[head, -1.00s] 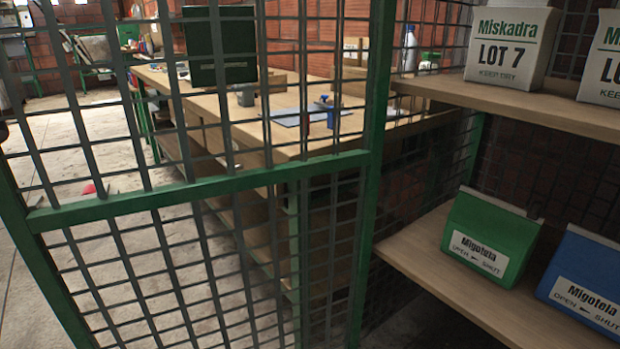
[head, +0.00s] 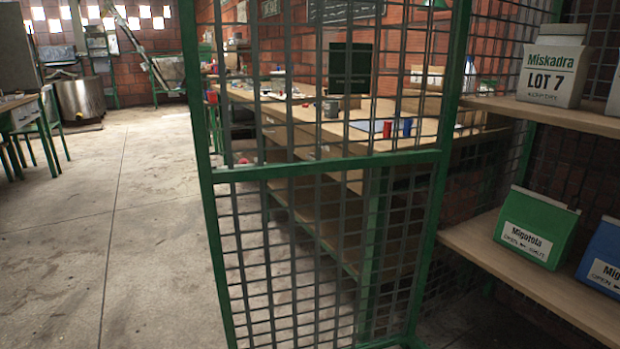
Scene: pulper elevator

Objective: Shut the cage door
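The cage door (head: 313,166) is a green-framed panel of dark wire mesh with a crossbar at mid height. It stands in the middle of the head view, seen at an angle, its left upright near the open floor and its right upright close to the shelves. I cannot tell from this view whether the right upright is the hinge side. The floor to the left of the door is open. No latch or handle can be made out. Neither of my grippers is in view.
Wooden shelves (head: 478,250) at the right hold a white Miskadra carton (head: 552,68), a green Migotela box (head: 537,228) and a blue one (head: 605,258). A long workbench (head: 300,118) stands behind the mesh. The concrete floor (head: 110,235) at left is clear.

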